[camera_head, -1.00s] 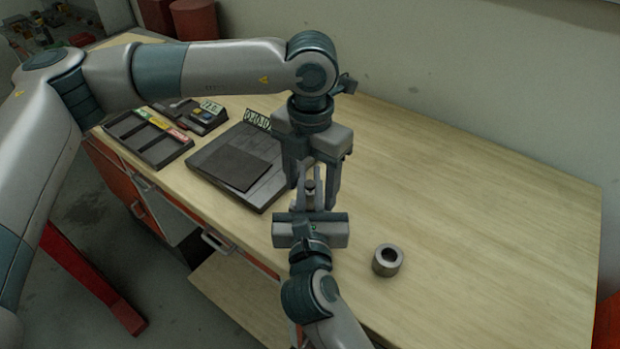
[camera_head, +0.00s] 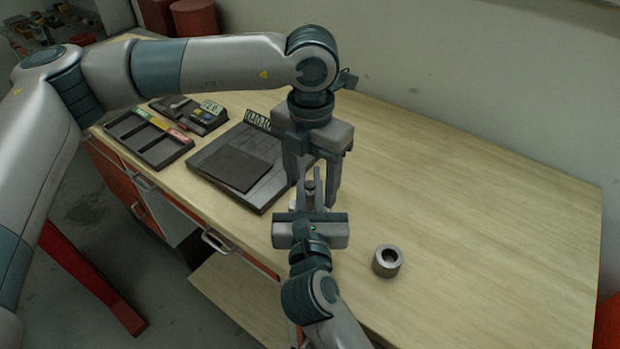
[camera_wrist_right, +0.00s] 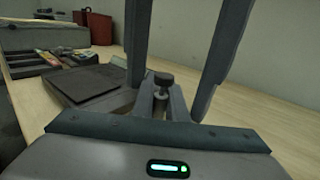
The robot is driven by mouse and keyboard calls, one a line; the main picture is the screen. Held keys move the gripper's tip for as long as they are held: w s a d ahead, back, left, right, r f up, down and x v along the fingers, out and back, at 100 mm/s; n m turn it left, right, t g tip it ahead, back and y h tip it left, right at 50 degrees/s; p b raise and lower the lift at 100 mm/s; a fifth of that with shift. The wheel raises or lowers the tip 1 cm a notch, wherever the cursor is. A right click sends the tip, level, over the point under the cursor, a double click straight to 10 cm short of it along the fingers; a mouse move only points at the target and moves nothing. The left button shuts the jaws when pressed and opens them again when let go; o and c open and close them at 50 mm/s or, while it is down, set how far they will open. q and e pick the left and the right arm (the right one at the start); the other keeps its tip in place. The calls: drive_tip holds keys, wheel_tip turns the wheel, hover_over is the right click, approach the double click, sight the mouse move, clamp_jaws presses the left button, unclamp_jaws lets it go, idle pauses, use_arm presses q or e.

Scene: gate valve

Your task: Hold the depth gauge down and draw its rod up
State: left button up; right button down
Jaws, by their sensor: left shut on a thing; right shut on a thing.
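The depth gauge shows only in part: its dark round knob (camera_wrist_right: 162,79) on a short stem stands upright between the fingers in the right wrist view. The knob also shows small in the head view (camera_head: 310,185). My right gripper (camera_wrist_right: 163,97) reaches in level from the front and is shut on the gauge's rod under the knob. The gauge's lower part is hidden by the grippers.
A dark base with a flat square pad (camera_head: 238,168) lies left of the grippers. Beyond it are a compartment tray (camera_head: 150,155) with coloured labels and a small device (camera_head: 206,114). A metal ring (camera_head: 387,261) stands at the lower right. The right of the tabletop (camera_head: 480,200) is clear.

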use_arm(q)
drive_tip(key=shift+a+r, duration=0.15)
drive_tip(key=shift+r, duration=0.55)
drive_tip(key=shift+r, duration=0.1)
drive_tip(key=c, duration=1.1)
drive_tip(key=o, duration=1.7)
drive_tip(key=shift+o, duration=0.2)
drive_tip(key=shift+r, duration=2.9)
drive_tip(key=shift+c, duration=0.3)
